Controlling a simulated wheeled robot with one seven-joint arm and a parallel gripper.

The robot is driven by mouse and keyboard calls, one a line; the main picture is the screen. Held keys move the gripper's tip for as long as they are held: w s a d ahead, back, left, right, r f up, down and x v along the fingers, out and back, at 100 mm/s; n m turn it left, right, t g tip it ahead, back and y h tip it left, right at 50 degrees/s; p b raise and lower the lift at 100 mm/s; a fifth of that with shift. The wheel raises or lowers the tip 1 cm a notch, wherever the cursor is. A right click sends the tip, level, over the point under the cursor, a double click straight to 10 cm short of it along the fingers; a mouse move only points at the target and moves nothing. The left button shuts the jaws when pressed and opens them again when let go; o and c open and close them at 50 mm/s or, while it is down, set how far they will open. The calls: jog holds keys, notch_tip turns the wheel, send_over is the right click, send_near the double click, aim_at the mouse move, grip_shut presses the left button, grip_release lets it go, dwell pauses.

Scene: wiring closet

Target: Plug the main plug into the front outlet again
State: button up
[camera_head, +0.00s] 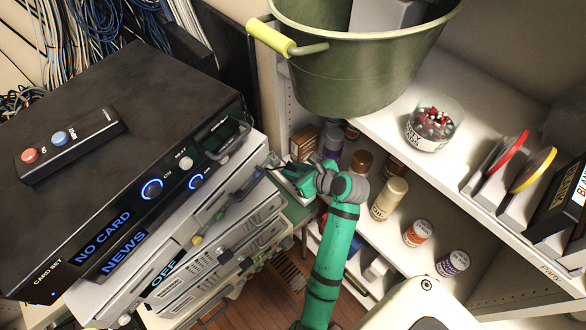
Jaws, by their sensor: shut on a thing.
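My green arm reaches up from the bottom middle, and its grey wrist bends left. My gripper (287,171) is beside the right front corner of the stack of electronic units, above the edge of a green-topped surface. Its fingers are small in the view and partly hidden by the wrist. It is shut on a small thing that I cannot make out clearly. I cannot pick out the main plug or the front outlet for certain.
A black unit (110,120) with lit displays tops the stack at left, and a remote (70,145) lies on it. A green bucket (350,75) stands on the white shelf at right. A glass bowl (433,130) stands near the shelf's edge. Several jars stand below.

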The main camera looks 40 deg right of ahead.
jog(key=shift+f, duration=0.6)
jog(key=shift+s+d+f, duration=0.1)
jog(key=shift+s+f, duration=0.05)
jog(key=shift+f, duration=0.15)
jog(key=shift+f, duration=0.7)
jog(key=shift+w+f, duration=0.15)
jog(key=shift+w, duration=0.05)
jog(key=o, duration=1.1)
jog(key=shift+a, duration=0.2)
jog(key=shift+o, duration=0.2)
jog(key=shift+s+d, duration=0.1)
jog(key=shift+d, duration=0.05)
jog(key=shift+s+d+r, duration=0.1)
jog(key=shift+s+r, duration=0.15)
jog(key=shift+v, duration=2.2)
